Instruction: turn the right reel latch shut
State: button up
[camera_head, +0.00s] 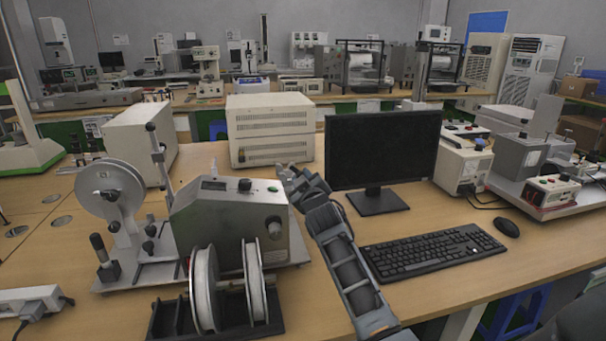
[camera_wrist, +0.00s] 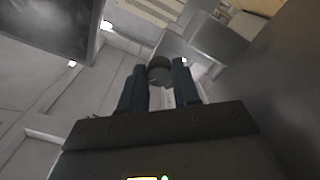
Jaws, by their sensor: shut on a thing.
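The reel machine (camera_head: 222,213) is a grey box on a metal base, with a large pale reel (camera_head: 110,190) at its left. Two spool discs (camera_head: 204,290) stand at its front on a black stand. My gripper (camera_head: 287,178) is beside the machine's upper right, its fingers partly hidden there. In the wrist view my gripper (camera_wrist: 160,82) has its two dark fingers closed on a round dark knob (camera_wrist: 159,70), which appears to be the right reel latch. The latch is not clear in the head view, and its turn angle cannot be told.
A black monitor (camera_head: 383,150) and keyboard (camera_head: 432,252) stand right of my arm. A cream instrument box (camera_head: 270,128) is behind my gripper. A power strip (camera_head: 30,300) lies at the front left. The table is clear in front of the keyboard.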

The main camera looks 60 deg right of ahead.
jog(key=shift+a+f+n+p, duration=0.1)
jog(key=shift+n+p, duration=2.25)
jog(key=shift+n, duration=1.85)
jog(key=o, duration=1.1)
jog(key=shift+c, duration=0.2)
jog(key=v, duration=0.7)
jog(key=shift+s+a, duration=0.2)
jog(key=shift+s, duration=0.05)
